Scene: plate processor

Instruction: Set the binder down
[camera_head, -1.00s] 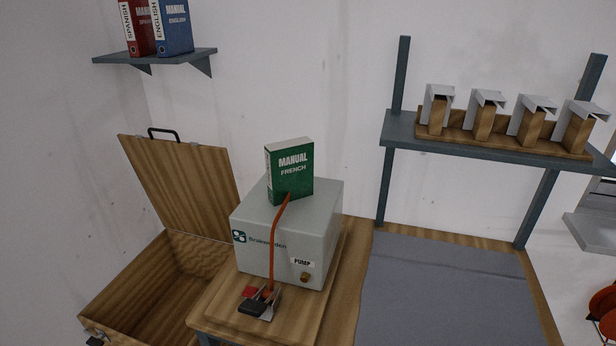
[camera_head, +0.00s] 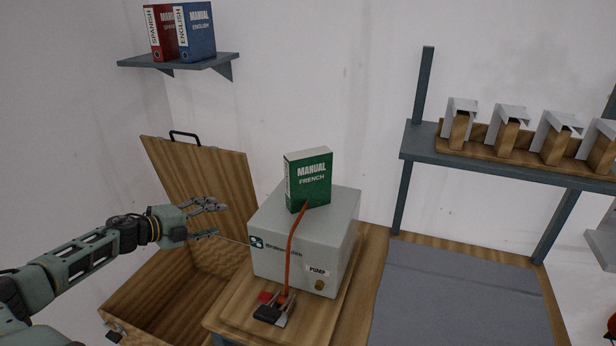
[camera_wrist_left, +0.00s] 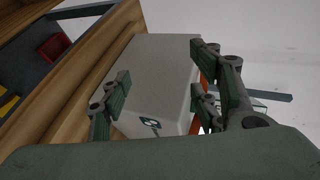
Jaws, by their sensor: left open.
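The green French manual binder (camera_head: 308,180) stands upright on top of the grey pump box (camera_head: 300,235). My left gripper (camera_head: 220,219) is open and empty, left of the pump box and in front of the raised wooden lid. It is apart from the binder. In the left wrist view, the open fingers (camera_wrist_left: 160,70) frame the pump box (camera_wrist_left: 160,85); I cannot clearly make out the binder there. My right gripper is not in view.
An open wooden chest (camera_head: 170,290) lies below my left arm. Red and blue binders (camera_head: 180,32) stand on the wall shelf (camera_head: 185,62). A grey mat (camera_head: 460,295) lies clear at the right.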

